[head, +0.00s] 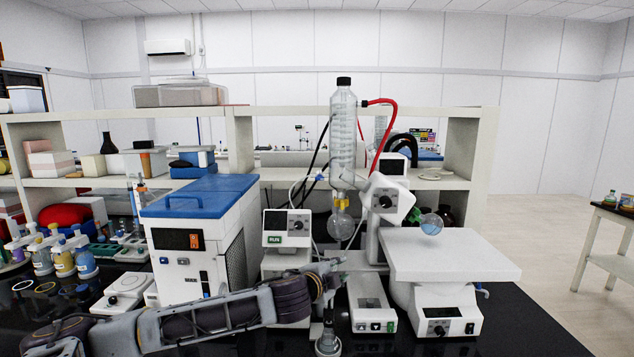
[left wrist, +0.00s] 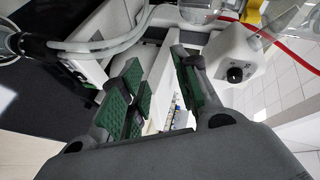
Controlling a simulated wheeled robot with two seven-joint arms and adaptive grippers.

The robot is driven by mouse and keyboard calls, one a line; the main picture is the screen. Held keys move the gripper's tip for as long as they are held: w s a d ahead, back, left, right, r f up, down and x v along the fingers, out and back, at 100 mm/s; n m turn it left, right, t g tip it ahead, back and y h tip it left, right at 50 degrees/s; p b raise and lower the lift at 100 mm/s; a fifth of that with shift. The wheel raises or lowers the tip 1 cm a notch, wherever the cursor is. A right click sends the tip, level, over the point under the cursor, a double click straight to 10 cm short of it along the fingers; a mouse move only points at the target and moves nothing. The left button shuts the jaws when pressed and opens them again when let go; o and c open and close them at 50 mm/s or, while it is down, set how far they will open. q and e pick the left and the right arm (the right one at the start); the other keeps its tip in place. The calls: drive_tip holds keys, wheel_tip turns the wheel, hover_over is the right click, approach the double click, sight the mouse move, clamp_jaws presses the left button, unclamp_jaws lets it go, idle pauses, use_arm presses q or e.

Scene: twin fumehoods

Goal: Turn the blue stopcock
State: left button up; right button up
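I cannot make out a stopcock for sure. My right gripper is not in view.
A blue-topped chiller (head: 200,195) stands left of the evaporator. A white bath (head: 445,255) is on the right. A red hose (head: 388,125) and clear tubing (left wrist: 110,42) run near the glassware. Several bottles (head: 62,258) stand far left. The black bench is bare at front right.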

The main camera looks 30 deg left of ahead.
use_arm(q)
drive_tip(key=a+r+m+t, duration=0.1)
drive_tip(key=a+r, duration=0.3)
drive_tip(key=r, duration=0.2)
drive_tip(key=s+a+r+m+t+y, duration=0.1)
drive_tip(key=a+r, duration=0.3)
drive_tip(key=r, duration=0.3)
drive_tip(key=a+r+m+t, duration=0.1)
drive_tip(key=a+r, duration=0.2)
drive_tip(key=r, duration=0.4)
drive_tip(key=shift+s+a+r+y, duration=0.15)
drive_tip(key=shift+a+r+y, duration=0.1)
drive_tip(key=shift+a+y, duration=0.15)
